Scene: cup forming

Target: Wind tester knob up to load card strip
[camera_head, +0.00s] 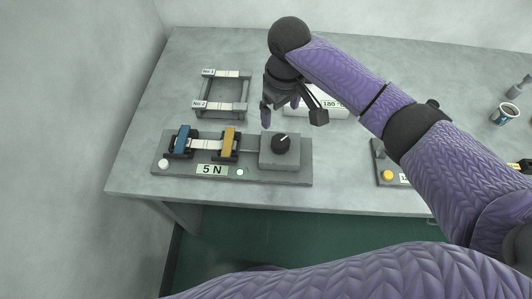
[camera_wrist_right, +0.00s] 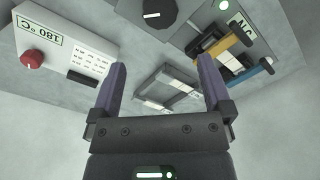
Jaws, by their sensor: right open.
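The tester (camera_head: 232,178) is a grey base near the table's front left edge, with a "5 N" label. Its black knob (camera_head: 281,143) with a white pointer line sits on a grey block at the right end; the knob also shows at the top of the right wrist view (camera_wrist_right: 158,10). A pale card strip (camera_head: 205,144) spans between the blue clamp (camera_head: 182,141) and the yellow clamp (camera_head: 229,139). My right gripper (camera_head: 290,120) is open and empty, above and behind the knob, apart from it. My left gripper is not in view.
A grey frame rack (camera_head: 222,95) with "No 1" and "No 2" labels stands behind the tester. A white 180 °C unit (camera_wrist_right: 62,48) is partly hidden behind my right gripper. A yellow-button box (camera_head: 388,175) and a cup (camera_head: 504,113) are at right.

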